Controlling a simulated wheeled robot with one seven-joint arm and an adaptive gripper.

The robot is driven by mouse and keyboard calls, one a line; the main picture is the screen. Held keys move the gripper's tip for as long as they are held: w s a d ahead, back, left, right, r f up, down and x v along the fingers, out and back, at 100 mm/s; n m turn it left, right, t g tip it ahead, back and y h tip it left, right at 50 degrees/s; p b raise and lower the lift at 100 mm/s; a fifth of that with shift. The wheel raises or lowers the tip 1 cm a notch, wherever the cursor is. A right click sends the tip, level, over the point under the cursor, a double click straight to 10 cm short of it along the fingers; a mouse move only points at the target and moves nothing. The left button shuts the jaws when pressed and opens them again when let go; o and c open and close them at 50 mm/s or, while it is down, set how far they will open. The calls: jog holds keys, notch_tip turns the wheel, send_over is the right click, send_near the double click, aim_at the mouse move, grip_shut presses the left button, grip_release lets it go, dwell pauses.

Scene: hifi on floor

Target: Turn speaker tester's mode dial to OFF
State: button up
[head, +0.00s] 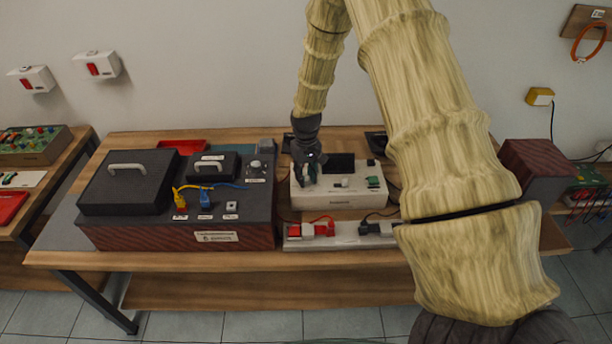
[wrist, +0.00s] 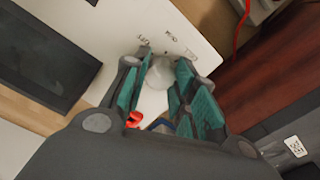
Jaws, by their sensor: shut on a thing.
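The speaker tester (head: 338,200) is a white box with a dark screen, on the bench in the head view. Its white top panel (wrist: 188,22) fills the upper middle of the wrist view. The mode dial (wrist: 158,73) is a pale round knob between the fingers, with printed labels just beyond it, one reading OFF. My gripper (head: 306,180) points down at the tester's left end. In the wrist view my gripper (wrist: 163,78) is shut on the dial, its teal pads on both sides. The fingers partly hide the dial, and I cannot tell its pointer's setting.
A dark-topped unit (head: 226,237) with yellow and blue cables stands left of the tester. A white power strip (head: 345,242) with red and black plugs lies in front. A dark red box (head: 538,170) stands at the right, partly behind my arm.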

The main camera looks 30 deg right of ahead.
aim_at(306, 177)
jog(key=o, duration=1.1)
jog(key=shift+c, duration=0.2)
notch_tip(306, 177, up, 12)
